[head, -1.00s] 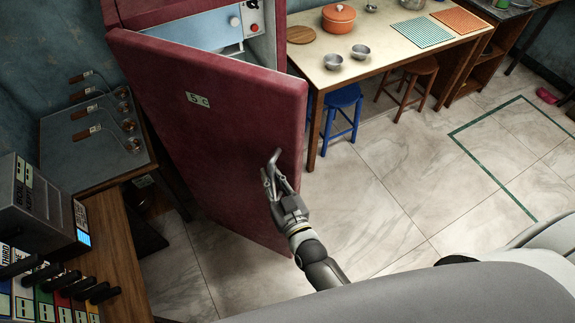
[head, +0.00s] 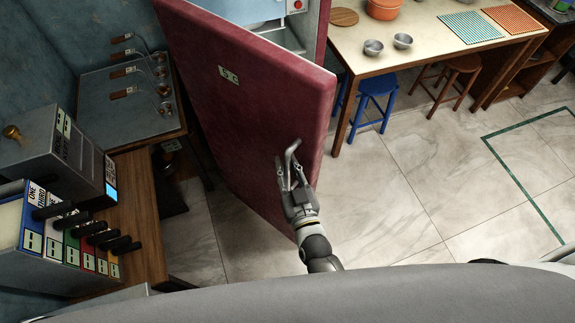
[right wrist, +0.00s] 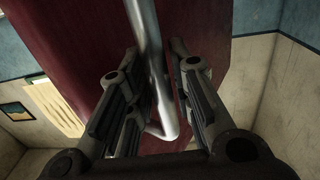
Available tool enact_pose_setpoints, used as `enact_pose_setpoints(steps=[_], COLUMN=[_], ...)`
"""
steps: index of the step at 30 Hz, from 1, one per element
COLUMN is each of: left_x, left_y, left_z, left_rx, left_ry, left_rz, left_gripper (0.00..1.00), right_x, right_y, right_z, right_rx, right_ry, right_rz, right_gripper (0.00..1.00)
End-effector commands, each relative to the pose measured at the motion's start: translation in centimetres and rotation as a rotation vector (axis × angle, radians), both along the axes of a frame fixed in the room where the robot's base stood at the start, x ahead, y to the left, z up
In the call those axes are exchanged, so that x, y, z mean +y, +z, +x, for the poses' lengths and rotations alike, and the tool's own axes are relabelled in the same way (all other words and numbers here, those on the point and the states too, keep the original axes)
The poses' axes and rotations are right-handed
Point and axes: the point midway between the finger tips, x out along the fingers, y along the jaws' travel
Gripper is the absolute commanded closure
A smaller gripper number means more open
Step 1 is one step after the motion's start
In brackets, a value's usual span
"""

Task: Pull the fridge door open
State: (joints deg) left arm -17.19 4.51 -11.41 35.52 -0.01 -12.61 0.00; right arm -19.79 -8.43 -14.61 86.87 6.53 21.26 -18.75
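The dark red fridge door (head: 245,110) stands partly open in the head view, with the pale fridge inside (head: 238,10) showing behind its top edge. A bent metal handle (head: 293,150) is on its front near the right edge. My right gripper (head: 290,176) is at this handle. In the right wrist view the handle (right wrist: 153,75) runs between the two fingers, which are closed in around it; firm contact on both sides is hard to see. The red door panel (right wrist: 85,60) fills much of that view. My left gripper is not in view.
A table (head: 430,35) with bowls and mats stands right of the fridge, with a blue stool (head: 375,90) and a brown stool under it. A grey counter (head: 125,100) and machines stand at the left. The tiled floor (head: 400,190) right of the door is clear.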

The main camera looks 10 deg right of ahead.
Motion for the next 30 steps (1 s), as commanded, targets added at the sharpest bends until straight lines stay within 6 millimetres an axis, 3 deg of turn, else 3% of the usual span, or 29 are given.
enact_pose_setpoints(steps=[3,14,30], left_x=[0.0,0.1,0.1], left_y=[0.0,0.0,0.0], left_z=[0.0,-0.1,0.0], left_rx=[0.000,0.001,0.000], left_ry=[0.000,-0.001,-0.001], left_rz=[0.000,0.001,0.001], left_gripper=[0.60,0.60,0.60], right_x=[0.0,-0.1,-1.6], right_y=[0.0,-0.1,-0.1], right_z=[0.0,-0.5,-10.2], right_rx=[0.000,0.002,0.003], right_ry=[0.000,0.000,0.000], right_rz=[0.000,0.000,0.000], right_gripper=[0.63,0.63,0.63])
